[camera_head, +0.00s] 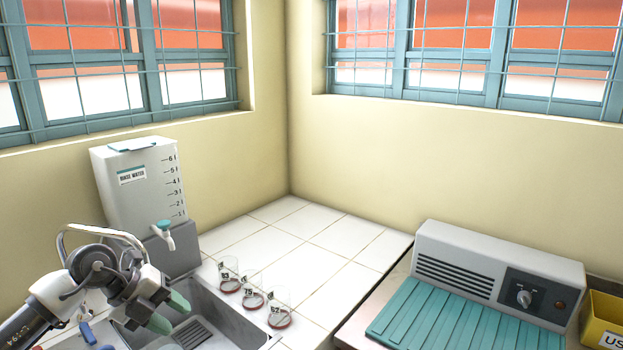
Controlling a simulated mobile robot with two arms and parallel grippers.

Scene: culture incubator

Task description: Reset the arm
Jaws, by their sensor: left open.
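My left arm comes in from the lower left. Its gripper (170,312) is open and empty, with green fingertips, above the left part of the sink (235,314). It is apart from the rinse water tank (137,190) behind it and from the glass beakers to its right. My right gripper does not show.
Three small labelled beakers, 83 (228,275), 75 (252,292) and 62 (279,308), stand on the white tiles right of the sink. A grey heater-like unit (497,273) with a teal slatted top (440,325) and a yellow bin (603,318) are at right. The tiles between are clear.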

